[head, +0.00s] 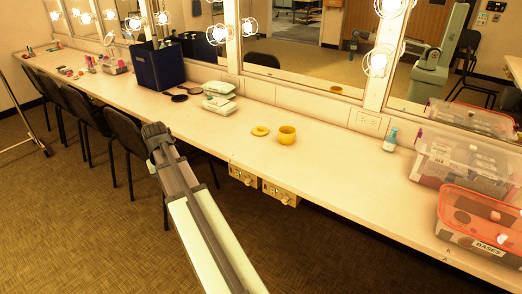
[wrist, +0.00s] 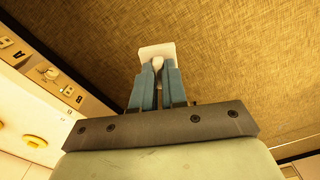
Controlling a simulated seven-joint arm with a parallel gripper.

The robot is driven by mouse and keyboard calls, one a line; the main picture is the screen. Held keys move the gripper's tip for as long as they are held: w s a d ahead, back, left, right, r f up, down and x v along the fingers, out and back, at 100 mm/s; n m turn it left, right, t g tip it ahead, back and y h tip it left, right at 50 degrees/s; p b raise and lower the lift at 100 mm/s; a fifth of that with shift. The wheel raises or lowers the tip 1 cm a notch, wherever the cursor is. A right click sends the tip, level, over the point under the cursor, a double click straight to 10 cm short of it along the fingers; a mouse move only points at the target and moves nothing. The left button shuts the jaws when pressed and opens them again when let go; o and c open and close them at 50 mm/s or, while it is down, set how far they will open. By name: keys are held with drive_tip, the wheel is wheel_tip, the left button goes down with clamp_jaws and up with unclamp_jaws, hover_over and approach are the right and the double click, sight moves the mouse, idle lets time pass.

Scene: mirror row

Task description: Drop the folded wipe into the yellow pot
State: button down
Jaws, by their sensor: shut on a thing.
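My gripper (wrist: 160,72) shows in the wrist view with its blue fingers close together, shut on the white folded wipe (wrist: 152,50). The wipe sticks out past the fingertips, over the brown carpet and clear of the counter. In the head view my arm reaches up in front of the counter; the fingers and wipe cannot be made out there. The yellow pot (head: 287,136) stands upright on the counter, to the right of my arm's end. A flat yellow lid (head: 260,130) lies just left of the pot. In the wrist view a yellow disc (wrist: 33,141) shows at lower left.
The long counter (head: 330,165) runs below lit mirrors, with free room around the pot. Left of it are wipe packs (head: 219,97) and a dark blue box (head: 155,65). Right are a small bottle (head: 390,140) and clear bins (head: 482,225). Chairs (head: 125,132) line the front.

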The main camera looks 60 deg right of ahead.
drive_tip(key=s+d+r+m, duration=0.2)
drive_tip(key=s+d, duration=0.3)
drive_tip(key=d, duration=1.2)
drive_tip(key=s+d+r+m, duration=0.2)
drive_tip(key=s+d, duration=0.3)
drive_tip(key=d, duration=1.2)
drive_tip(key=s+d+r+m, duration=0.25)
drive_tip(key=s+d, duration=0.25)
drive_tip(key=d, duration=1.2)
drive_tip(key=w+d+r+n, duration=0.1)
drive_tip(key=w+d+n, duration=0.1)
drive_tip(key=d+n, duration=0.3)
drive_tip(key=w+d+r+n, duration=0.1)
drive_tip(key=d+r+n, duration=0.1)
drive_tip(key=d+n, duration=0.4)
drive_tip(key=shift+w+d, duration=0.4)
drive_tip(key=shift+d, duration=0.35)
drive_tip(key=shift+f, duration=2.9)
